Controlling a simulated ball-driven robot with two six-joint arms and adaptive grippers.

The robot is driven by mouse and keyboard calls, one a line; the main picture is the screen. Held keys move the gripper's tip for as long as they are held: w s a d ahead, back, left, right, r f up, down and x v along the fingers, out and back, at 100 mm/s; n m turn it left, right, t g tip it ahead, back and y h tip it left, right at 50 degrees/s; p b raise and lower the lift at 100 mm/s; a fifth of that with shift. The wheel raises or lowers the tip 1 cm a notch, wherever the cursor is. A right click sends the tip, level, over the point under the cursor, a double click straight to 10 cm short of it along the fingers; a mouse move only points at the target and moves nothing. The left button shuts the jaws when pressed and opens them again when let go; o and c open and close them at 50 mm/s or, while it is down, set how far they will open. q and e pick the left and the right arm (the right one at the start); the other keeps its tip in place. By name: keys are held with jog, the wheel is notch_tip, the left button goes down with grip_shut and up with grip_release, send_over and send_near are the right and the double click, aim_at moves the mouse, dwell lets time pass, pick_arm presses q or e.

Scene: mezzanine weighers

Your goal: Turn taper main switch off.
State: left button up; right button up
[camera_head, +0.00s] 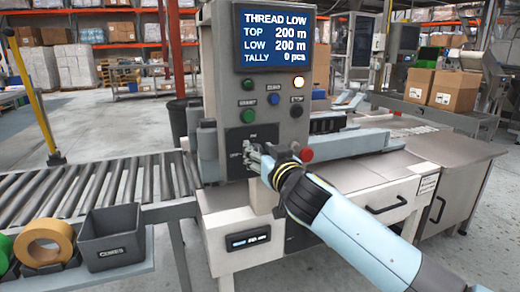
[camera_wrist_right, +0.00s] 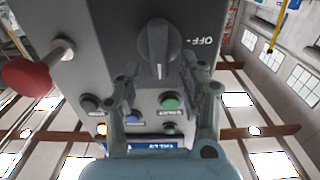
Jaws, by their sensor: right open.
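The taper main switch is a dark rotary knob (camera_wrist_right: 157,48) low on the grey control box (camera_head: 209,75). Its white mark points toward the push buttons, which is up on the panel, where the head view shows an ON label. The OFF label (camera_wrist_right: 201,41) is to one side. My right gripper (camera_head: 254,155) is in front of the switch and hides most of it in the head view. In the right wrist view its two fingers (camera_wrist_right: 166,84) are spread, with the knob beyond and between their tips; contact cannot be told. My left gripper is not in view.
A red ball knob (camera_head: 306,155) sticks out right of the switch. Green, blue and black buttons (camera_head: 272,102) sit above it. The lit screen (camera_head: 276,39) reads THREAD LOW. A roller conveyor (camera_head: 90,185), tape roll (camera_head: 45,243) and grey bin (camera_head: 110,236) are at left.

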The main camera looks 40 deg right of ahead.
jog(key=shift+w, duration=0.2)
grip_shut()
